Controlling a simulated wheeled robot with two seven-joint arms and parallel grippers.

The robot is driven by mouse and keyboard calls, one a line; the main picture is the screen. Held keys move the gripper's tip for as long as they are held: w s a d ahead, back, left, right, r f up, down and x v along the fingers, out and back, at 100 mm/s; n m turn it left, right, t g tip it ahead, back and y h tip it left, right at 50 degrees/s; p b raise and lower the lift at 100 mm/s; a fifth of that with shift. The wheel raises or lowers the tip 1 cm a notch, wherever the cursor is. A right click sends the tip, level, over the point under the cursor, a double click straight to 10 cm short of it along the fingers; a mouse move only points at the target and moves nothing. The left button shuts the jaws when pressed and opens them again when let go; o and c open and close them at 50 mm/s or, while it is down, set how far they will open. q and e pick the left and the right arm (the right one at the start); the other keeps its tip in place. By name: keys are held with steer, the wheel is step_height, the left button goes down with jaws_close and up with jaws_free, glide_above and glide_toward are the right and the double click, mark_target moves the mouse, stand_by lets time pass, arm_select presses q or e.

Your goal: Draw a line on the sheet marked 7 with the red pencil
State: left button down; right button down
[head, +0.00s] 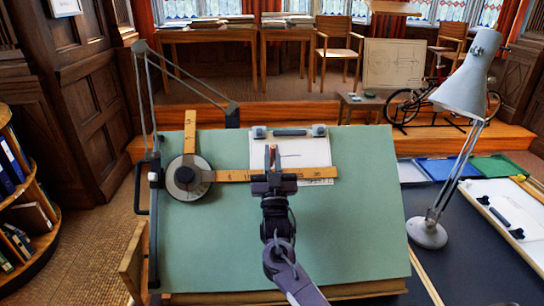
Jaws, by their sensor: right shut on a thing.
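A white sheet (316,149) lies near the top of the green drafting board (350,235). I cannot read a number on it. A short dark line shows on the sheet, just right of the gripper. My right gripper (272,172) is over the board, at the sheet's lower left part. It is shut on a thin upright reddish pencil (271,153), which sticks up above the jaws. The pencil's lower end is hidden by the gripper, so I cannot tell whether it touches the paper. My left gripper is out of view.
A drafting machine's round head (188,178) with wooden rulers (228,176) lies on the board; one ruler crosses behind the gripper. A dark bar with end clips (290,132) lies across the sheet's top. A grey lamp (428,232) stands on the dark table at right.

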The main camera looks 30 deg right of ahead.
steer(key=shift+w+d+f+b, duration=0.1)
steer(key=shift+w+f+b, duration=0.05)
steer(key=shift+b, duration=0.15)
steer(key=shift+d, duration=0.25)
stand_by(0.4)
steer(key=shift+s+d, duration=0.35)
steer(key=shift+d, duration=0.05)
stand_by(0.4)
steer(key=shift+s+d, duration=0.2)
steer(key=shift+d, duration=0.2)
steer(key=shift+s+d, duration=0.15)
steer(key=shift+d, duration=0.05)
stand_by(0.3)
steer(key=shift+s+d, duration=0.1)
steer(key=shift+d, duration=0.15)
steer(key=shift+s+d, duration=0.35)
steer(key=shift+d, duration=0.2)
stand_by(0.7)
steer(key=shift+s+d, duration=0.1)
steer(key=shift+d, duration=0.2)
steer(key=shift+s+d, duration=0.55)
steer(key=shift+d, duration=0.4)
steer(key=shift+s+d, duration=0.5)
steer(key=shift+d, duration=0.4)
stand_by(1.7)
